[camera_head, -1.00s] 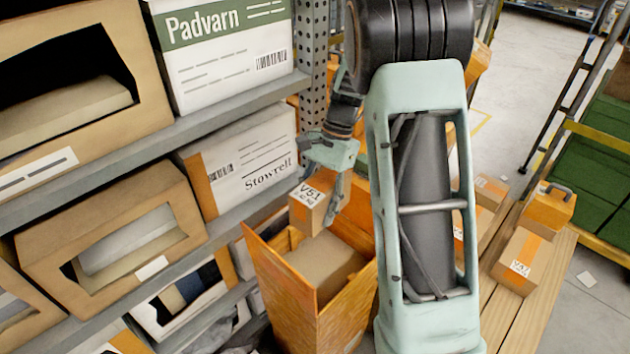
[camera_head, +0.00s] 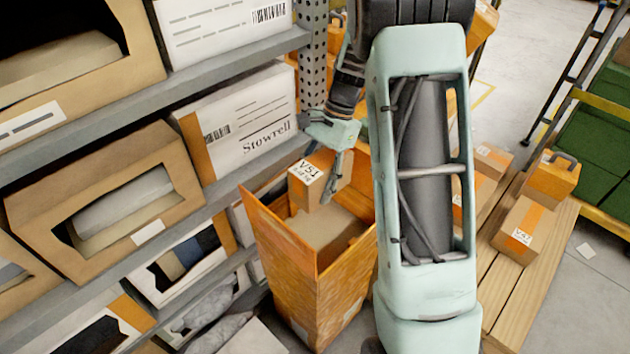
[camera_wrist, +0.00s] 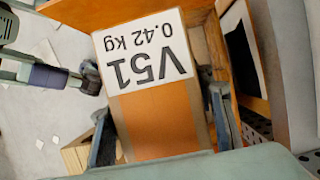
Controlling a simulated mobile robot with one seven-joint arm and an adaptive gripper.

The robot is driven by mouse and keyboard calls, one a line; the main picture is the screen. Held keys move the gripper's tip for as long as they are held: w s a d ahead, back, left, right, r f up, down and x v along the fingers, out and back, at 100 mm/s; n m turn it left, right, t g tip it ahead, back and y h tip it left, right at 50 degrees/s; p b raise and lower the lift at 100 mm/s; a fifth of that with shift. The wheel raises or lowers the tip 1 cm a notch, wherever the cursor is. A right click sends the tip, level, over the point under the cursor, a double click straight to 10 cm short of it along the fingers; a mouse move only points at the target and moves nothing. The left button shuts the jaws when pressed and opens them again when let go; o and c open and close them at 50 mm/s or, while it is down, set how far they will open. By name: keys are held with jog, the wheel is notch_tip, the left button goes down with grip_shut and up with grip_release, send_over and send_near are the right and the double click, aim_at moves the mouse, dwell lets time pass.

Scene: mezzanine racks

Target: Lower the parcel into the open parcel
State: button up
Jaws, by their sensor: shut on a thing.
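The parcel (camera_head: 316,188) is a small brown box with a white V51 label. My gripper (camera_head: 334,160) is shut on it and holds it over the mouth of the open parcel. The wrist view shows the held parcel (camera_wrist: 165,115) between my two fingers, its V51, 0.42 kg label facing the camera. The open parcel (camera_head: 300,290) is a tall orange-brown box standing beside the rack, its flaps up. A brown box top (camera_head: 325,230) shows inside it. I cannot tell whether the held parcel touches the inner walls.
Rack shelves (camera_head: 225,70) with cartons stand close on the left, next to a perforated upright (camera_head: 313,60). A wooden pallet (camera_head: 535,285) with several taped parcels (camera_head: 517,232) is at the right. Green crates (camera_head: 600,150) stand beyond it.

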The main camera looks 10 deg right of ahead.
jog(key=shift+f+b, duration=5.6)
jog(key=shift+f, duration=3.85)
jog(key=o, duration=1.6)
